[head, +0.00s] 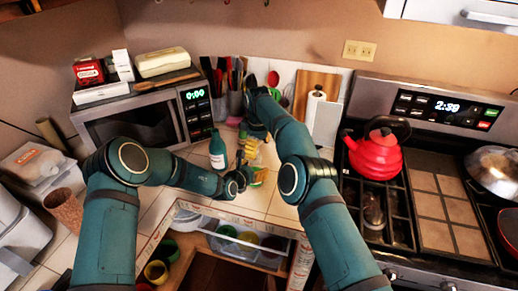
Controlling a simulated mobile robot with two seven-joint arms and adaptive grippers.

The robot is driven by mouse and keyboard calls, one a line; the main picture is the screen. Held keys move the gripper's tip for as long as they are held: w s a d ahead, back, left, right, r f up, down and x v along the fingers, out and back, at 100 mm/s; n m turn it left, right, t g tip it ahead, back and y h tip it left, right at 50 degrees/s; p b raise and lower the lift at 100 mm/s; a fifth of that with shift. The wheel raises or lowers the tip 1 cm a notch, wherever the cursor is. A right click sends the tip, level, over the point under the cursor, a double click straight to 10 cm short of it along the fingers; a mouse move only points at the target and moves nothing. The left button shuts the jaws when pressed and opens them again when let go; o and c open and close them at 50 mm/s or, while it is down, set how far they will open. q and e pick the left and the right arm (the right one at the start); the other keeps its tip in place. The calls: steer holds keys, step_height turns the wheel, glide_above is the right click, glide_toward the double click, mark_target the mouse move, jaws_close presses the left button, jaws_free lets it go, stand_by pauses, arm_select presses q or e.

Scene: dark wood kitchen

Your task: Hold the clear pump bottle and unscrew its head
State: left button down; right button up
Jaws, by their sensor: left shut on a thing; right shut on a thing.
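The clear pump bottle (258,176) stands upright on the tiled corner counter, small in the head view, with yellow and green tones on its body. Its yellowish pump head (250,148) is on top. My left gripper (243,181) is at the left side of the bottle's body and is shut on it. My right gripper (253,136) comes down from above and is shut on the pump head. The fingers hide parts of both, and I cannot tell whether the thread is loose.
A teal bottle (217,150) stands close to the left. A microwave (135,121) is behind it, with utensil holders (235,103) at the back. A red kettle (374,155) sits on the stove at right. An open drawer (250,240) lies below the counter edge.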

arm_select(q)
steer(key=shift+d, duration=0.15)
arm_select(e)
steer(key=shift+a, duration=0.1)
steer(key=o, duration=1.1)
steer(key=shift+c, duration=0.8)
steer(key=shift+r, duration=0.2)
steer(key=r+m, duration=0.2)
steer(key=m, duration=0.1)
steer(key=s+r+m, duration=0.1)
steer(key=r+m, duration=0.2)
steer(key=m, duration=0.1)
steer(key=r+m, duration=0.2)
steer(key=m, duration=0.2)
steer(key=shift+s+a+r, duration=0.25)
steer(key=shift+a+r, duration=0.05)
steer(key=shift+r, duration=0.05)
steer(key=m, duration=0.1)
steer(key=r+m, duration=0.1)
steer(key=m, duration=0.1)
steer(key=shift+s+r, duration=0.3)
step_height(320, 180, down, 12)
steer(key=shift+r, duration=0.1)
